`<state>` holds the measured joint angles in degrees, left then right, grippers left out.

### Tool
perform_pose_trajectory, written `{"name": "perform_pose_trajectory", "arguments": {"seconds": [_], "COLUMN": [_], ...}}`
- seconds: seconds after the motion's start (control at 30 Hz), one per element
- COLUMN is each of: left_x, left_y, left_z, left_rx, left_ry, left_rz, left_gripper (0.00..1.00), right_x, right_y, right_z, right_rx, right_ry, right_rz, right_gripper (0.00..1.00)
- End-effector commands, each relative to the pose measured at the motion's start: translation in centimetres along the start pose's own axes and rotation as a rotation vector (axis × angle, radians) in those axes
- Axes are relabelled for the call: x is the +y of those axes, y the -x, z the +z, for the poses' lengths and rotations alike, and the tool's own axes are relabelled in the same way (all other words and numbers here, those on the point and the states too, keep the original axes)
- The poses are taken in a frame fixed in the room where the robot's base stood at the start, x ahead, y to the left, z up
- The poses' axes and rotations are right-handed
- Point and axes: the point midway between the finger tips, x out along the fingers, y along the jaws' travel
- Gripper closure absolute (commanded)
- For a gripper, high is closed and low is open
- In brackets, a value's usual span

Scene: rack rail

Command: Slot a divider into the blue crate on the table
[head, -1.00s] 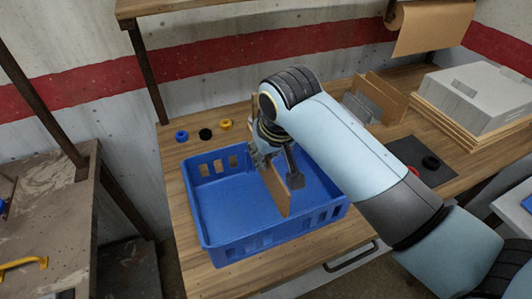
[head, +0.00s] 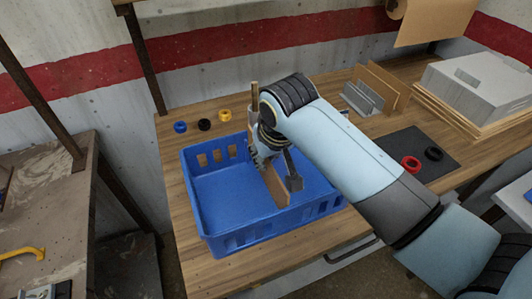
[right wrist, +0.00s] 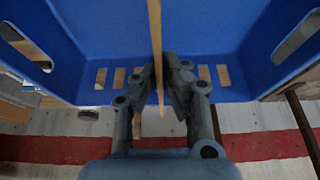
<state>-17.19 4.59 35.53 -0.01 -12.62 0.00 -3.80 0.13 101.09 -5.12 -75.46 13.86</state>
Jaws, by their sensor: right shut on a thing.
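The blue crate (head: 214,207) stands on the wooden table, and its slotted wall also shows in the right wrist view (right wrist: 90,50). My right gripper (head: 268,163) is over the crate, shut on a thin brown divider (head: 277,188). The divider stands upright on edge and reaches down inside the crate, near its middle. In the right wrist view the divider (right wrist: 156,40) runs between the two fingers (right wrist: 158,85). My arm hides the crate's right rear part. I cannot tell whether the divider's bottom touches the crate floor. My left gripper is not in view.
More brown dividers (head: 385,82) stand in a grey rack (head: 360,98) at the back. A dark mat (head: 432,168) with red and black rings lies right. A grey box (head: 480,90) rests on stacked boards.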

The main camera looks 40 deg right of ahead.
Motion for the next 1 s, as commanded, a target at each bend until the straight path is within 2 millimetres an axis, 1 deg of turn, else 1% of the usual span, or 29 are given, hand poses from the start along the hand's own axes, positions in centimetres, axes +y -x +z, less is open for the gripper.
{"name": "perform_pose_trajectory", "arguments": {"seconds": [0.73, 1.0], "left_x": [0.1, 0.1], "left_y": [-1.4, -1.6], "left_z": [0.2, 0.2], "left_rx": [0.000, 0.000], "left_ry": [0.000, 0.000], "left_rz": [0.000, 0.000], "left_gripper": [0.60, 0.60], "right_x": [0.0, 0.0], "right_y": [-2.8, -3.2], "right_z": [1.2, 1.3], "right_rx": [0.000, 0.000], "right_ry": [0.000, 0.000], "right_rz": [0.000, 0.000], "right_gripper": [1.00, 1.00]}}
